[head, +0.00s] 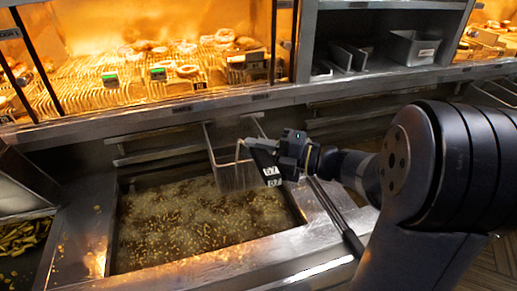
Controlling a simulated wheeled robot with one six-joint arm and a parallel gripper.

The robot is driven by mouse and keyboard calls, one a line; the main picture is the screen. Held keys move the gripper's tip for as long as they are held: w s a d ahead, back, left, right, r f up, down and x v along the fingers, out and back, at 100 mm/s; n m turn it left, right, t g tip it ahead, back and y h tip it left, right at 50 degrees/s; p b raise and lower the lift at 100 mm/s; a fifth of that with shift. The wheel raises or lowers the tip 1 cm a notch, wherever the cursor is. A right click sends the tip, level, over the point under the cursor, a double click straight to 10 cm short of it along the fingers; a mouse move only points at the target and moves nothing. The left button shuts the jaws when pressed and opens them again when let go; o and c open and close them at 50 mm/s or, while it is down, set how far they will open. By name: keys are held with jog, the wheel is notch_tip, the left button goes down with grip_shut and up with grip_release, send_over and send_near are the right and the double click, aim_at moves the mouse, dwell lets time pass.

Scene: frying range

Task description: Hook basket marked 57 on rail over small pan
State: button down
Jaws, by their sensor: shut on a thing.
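A wire basket (234,172) is at the back right of the pan of bubbling oil (190,220), its lower part at or just above the oil. A black-and-white tag by its handle looks like 57, though it is small. My gripper (290,155) is shut on the basket's handle at the tag, and the dark end of the handle (338,218) slopes down to the front right. A metal rail (160,155) runs behind the pan. I cannot tell whether the basket touches the rail, because my gripper and the basket cover part of it.
A heated shelf with fried food (150,70) and small labels stands above the back ledge. Grey metal bins (412,48) sit on a shelf at the upper right. A tray of fried pieces (22,238) is at the left.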

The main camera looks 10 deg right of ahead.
jog(key=shift+f, duration=0.75)
dwell(0.6)
jog(key=c, duration=1.2)
grip_release()
jog(key=shift+o, duration=0.2)
jog(key=b+v, duration=0.1)
jog(key=v, duration=1)
jog(key=shift+a, duration=0.15)
jog(key=shift+x, duration=2.35)
